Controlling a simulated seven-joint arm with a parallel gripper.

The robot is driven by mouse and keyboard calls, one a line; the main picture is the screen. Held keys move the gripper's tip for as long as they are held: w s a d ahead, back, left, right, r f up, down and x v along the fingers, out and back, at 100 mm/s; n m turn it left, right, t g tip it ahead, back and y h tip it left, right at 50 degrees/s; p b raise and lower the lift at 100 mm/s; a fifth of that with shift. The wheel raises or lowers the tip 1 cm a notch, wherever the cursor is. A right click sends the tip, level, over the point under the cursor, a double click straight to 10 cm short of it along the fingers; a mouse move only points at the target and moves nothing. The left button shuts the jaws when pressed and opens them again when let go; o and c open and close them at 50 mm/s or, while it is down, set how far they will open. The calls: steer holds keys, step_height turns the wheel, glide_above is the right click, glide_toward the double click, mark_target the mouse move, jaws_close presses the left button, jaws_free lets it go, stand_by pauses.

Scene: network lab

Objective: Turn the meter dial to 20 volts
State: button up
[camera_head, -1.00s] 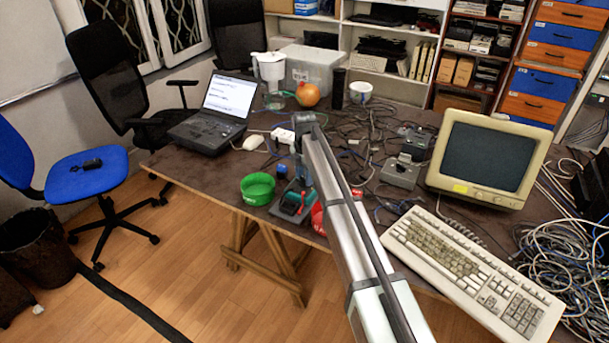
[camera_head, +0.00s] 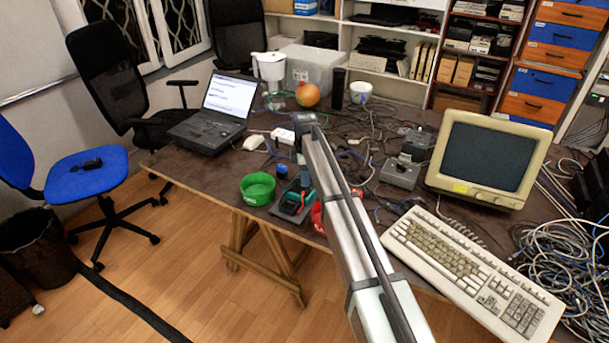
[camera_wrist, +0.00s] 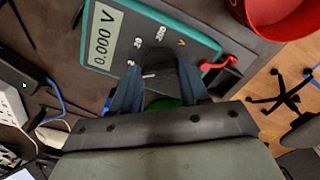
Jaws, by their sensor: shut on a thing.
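The meter (camera_wrist: 115,20) is a teal-edged device lying on the table, with a grey display reading 0.000 V. Its face carries markings that look like 20, 200 and V around a dark round dial (camera_wrist: 154,62). My gripper (camera_wrist: 156,76) is shut on the dial, one finger on each side. A short pale mark shows on the dial; which marking it points to I cannot tell. In the head view the meter (camera_head: 286,208) lies near the table's front edge, partly hidden by my arm, and the dial cannot be made out.
A green bowl (camera_head: 258,188) stands left of the meter and a red bowl (camera_wrist: 280,10) on its other side. A small blue block (camera_head: 281,170) lies behind. Cables, a laptop (camera_head: 213,112) and a keyboard (camera_head: 470,270) crowd the table.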

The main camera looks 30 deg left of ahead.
steer(key=m, duration=1.1)
steer(key=shift+m, duration=0.6)
steer(key=o, duration=1.1)
steer(key=shift+c, duration=0.2)
step_height(320, 180, up, 14)
steer(key=shift+f, duration=0.1)
